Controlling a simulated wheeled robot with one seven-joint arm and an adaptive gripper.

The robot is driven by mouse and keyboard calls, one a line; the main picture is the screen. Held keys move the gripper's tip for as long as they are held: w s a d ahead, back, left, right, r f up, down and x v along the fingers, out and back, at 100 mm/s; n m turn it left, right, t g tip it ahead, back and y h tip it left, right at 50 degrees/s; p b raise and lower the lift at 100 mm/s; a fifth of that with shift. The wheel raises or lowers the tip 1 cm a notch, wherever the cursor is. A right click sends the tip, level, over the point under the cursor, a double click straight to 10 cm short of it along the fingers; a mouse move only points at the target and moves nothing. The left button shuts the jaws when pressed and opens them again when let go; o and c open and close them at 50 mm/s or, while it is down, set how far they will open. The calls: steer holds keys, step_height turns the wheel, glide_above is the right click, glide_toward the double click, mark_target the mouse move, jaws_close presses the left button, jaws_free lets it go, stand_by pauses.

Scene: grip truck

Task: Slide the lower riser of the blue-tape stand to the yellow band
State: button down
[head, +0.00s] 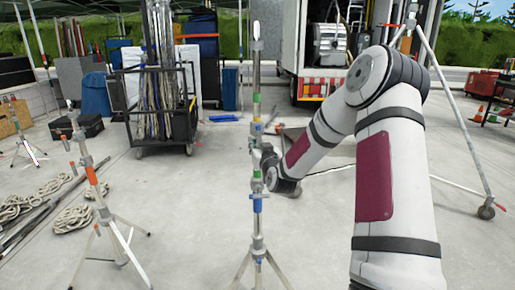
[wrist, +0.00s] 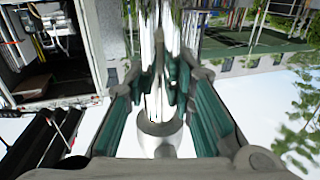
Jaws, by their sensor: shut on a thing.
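The blue-tape stand (head: 258,244) stands upright on its tripod legs in the middle of the head view. Its pole carries blue tape low down, with green, blue and small yellow marks higher up. The yellow band (head: 256,120) looks to be just below the upper green mark, but it is tiny. My gripper (wrist: 160,82) is at the pole, about mid-height, partly hidden by my own arm in the head view. In the wrist view its green-padded fingers are closed around the shiny riser (wrist: 155,50), with a round grey collar (wrist: 158,130) beyond.
An orange-taped stand (head: 93,178) is at the left, and a tall wheeled stand (head: 460,120) at the right. A cart of poles (head: 160,105) and an open truck (head: 300,60) are behind. Ropes (head: 75,218) lie at left.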

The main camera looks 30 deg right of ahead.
steer(key=shift+r+p, duration=1.4)
steer(key=shift+r, duration=1.75)
steer(key=c, duration=1.1)
jaws_free()
steer(key=v, duration=1.2)
steer(key=shift+f, duration=0.15)
steer(key=shift+a, duration=0.1)
